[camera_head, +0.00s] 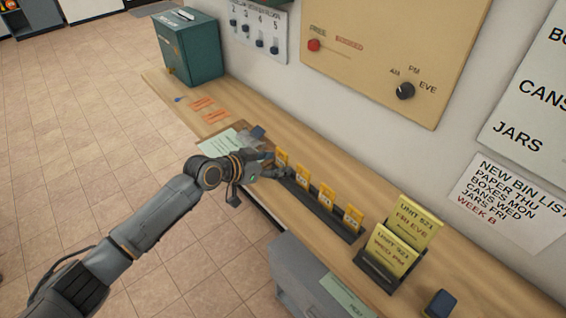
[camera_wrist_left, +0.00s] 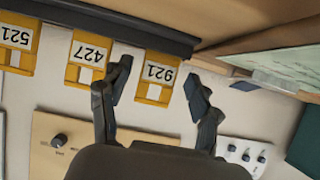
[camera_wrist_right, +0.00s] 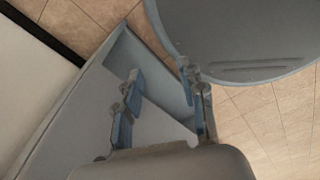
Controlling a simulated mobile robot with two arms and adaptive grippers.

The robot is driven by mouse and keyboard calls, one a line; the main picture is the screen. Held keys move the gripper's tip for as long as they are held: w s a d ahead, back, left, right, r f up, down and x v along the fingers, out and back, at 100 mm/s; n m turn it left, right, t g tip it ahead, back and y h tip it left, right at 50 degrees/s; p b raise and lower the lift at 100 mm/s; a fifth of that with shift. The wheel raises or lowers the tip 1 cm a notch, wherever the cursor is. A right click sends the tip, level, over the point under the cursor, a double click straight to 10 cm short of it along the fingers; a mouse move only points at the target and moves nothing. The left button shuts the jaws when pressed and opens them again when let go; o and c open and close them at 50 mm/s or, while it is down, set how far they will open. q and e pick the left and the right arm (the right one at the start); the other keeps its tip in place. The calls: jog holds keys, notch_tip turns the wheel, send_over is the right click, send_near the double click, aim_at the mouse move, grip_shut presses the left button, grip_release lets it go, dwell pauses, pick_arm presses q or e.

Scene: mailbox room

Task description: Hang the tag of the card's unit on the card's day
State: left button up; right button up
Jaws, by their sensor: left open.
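Several yellow tags stand in a dark rack (camera_head: 318,208) on the counter. In the left wrist view they appear upside down: tag 921 (camera_wrist_left: 160,75), tag 427 (camera_wrist_left: 88,57) and tag 521 (camera_wrist_left: 17,38). My left gripper (camera_head: 276,165) is open at the rack's far end, its fingers on either side of tag 921 without visible grip. Two yellow cards stand in a black holder (camera_head: 378,275): the rear card (camera_head: 418,222) appears to read Unit 521, Fri Eve; the front card (camera_head: 391,250) appears to read Wed PM, its unit number unclear. My right gripper (camera_wrist_right: 160,75) is open and empty.
A green box (camera_head: 190,52) stands at the counter's far end, near a numbered wall panel (camera_head: 258,30). A beige wall panel (camera_head: 370,50) has a red button and an AM/PM/EVE knob. A bin list (camera_head: 510,200) hangs at right. A blue-black block (camera_head: 441,303) sits near the holder.

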pick_arm(q)
jog(key=c, duration=1)
jog(key=shift+c, duration=0.3)
jog(key=shift+r, duration=0.15)
jog(key=shift+r+p, duration=1.05)
jog(key=shift+r, duration=0.35)
jog(key=shift+s+a, duration=0.1)
jog(key=shift+a, duration=0.1)
jog(key=shift+s+a, duration=0.4)
jog(key=shift+a, duration=0.15)
jog(key=shift+s+a+p, duration=0.35)
jog(key=shift+s+a, duration=0.2)
jog(key=shift+a, duration=0.15)
jog(key=shift+s+a+p, duration=0.35)
jog(key=shift+s+a, duration=0.15)
jog(key=shift+a, duration=0.2)
jog(key=shift+s+a, duration=0.7)
jog(key=shift+a, duration=0.25)
jog(key=shift+s+a, duration=0.7)
jog(key=shift+a, duration=0.25)
